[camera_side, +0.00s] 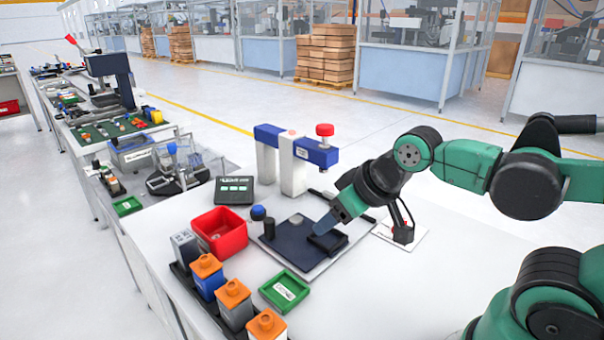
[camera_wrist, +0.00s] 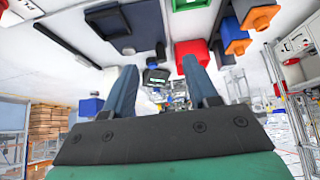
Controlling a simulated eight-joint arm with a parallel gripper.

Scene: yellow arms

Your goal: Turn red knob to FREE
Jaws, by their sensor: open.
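The red knob (camera_side: 325,130) stands upright on top of a blue block (camera_side: 316,152) at the right end of a fixture on white posts (camera_side: 293,168). My gripper (camera_side: 325,226) is in front of and below the knob, apart from it, over a dark plate. In the wrist view my gripper (camera_wrist: 159,64) shows two blue-grey fingers spread wide with nothing between them. I cannot make out the red knob in the wrist view. Its label on the blue block is too small to read.
A dark plate with a blue ball-topped lever (camera_side: 258,212) lies below my gripper. A red bin (camera_side: 220,230), a green tray (camera_side: 285,291) and several orange-capped containers (camera_side: 235,303) stand to the left. A black display box (camera_side: 234,190) sits behind. The table's right front is clear.

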